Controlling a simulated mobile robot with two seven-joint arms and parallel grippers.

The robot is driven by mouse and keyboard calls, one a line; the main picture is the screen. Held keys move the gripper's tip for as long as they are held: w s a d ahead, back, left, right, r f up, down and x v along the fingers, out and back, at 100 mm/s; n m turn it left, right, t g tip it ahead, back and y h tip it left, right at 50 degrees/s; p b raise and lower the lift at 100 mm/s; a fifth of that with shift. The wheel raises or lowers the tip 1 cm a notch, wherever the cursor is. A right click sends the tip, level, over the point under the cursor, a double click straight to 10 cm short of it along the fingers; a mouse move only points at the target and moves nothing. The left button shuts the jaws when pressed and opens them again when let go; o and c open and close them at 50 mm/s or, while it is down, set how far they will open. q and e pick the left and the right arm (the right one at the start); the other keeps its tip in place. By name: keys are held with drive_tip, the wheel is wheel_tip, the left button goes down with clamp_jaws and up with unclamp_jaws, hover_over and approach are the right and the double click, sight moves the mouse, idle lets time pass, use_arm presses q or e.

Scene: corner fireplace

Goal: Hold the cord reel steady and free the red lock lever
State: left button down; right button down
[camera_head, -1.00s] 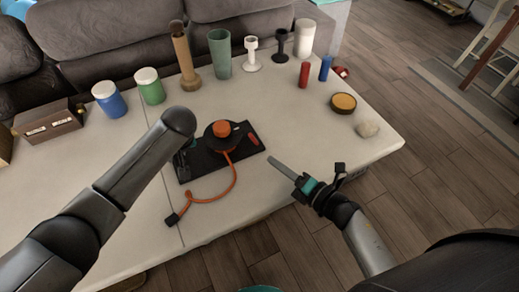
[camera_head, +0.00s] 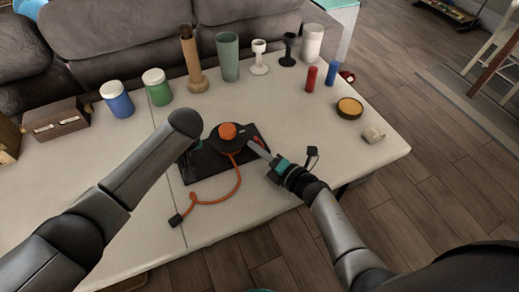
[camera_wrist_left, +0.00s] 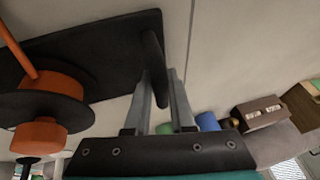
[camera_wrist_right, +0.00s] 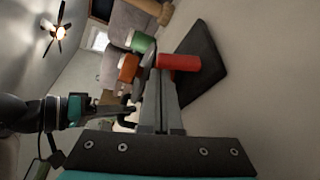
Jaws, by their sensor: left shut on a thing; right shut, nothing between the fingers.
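The cord reel (camera_head: 228,131), a black disc with an orange hub, sits on a black base plate (camera_head: 205,168) on the table. An orange cord (camera_head: 232,190) curves from it to a black plug (camera_head: 176,220). In the left wrist view my left gripper (camera_wrist_left: 162,78) is shut on a black upright handle (camera_wrist_left: 154,48) at the plate's end. My left arm mostly hides that gripper in the head view. My right gripper (camera_head: 252,145) is shut and empty, its fingertips at the red lock lever (camera_wrist_right: 178,62). Whether they touch it, I cannot tell. The fingers largely cover the lever in the head view.
Jars (camera_head: 117,98), a brown vase (camera_head: 191,60), a green cup (camera_head: 228,56) and candle holders stand along the back. Red (camera_head: 311,78) and blue cylinders, a yellow-topped tin (camera_head: 349,107) and a stone (camera_head: 374,134) are at the right. The front table area is mostly clear.

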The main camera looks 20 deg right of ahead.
drive_tip(key=shift+d+r+m, duration=0.2)
drive_tip(key=shift+d+m, duration=0.1)
drive_tip(key=shift+m, duration=0.6)
drive_tip(key=shift+w+d+m+t+y, duration=0.1)
drive_tip(key=shift+d+m+t+y, duration=0.1)
drive_tip(key=shift+m+t+y, duration=0.15)
drive_tip(key=m, duration=0.2)
drive_tip(key=d+m+t, duration=0.1)
drive_tip(key=shift+w+d+r+y, duration=0.1)
drive_tip(key=shift+r+y, duration=0.15)
drive_tip(key=shift+f+v, duration=0.15)
drive_tip(key=shift+v, duration=2.35)
drive_tip(key=shift+f+v, duration=0.15)
drive_tip(key=shift+v, duration=2.4)
use_arm(q)
drive_tip(key=c, duration=0.7)
unclamp_jaws()
drive_tip(key=o, duration=0.6)
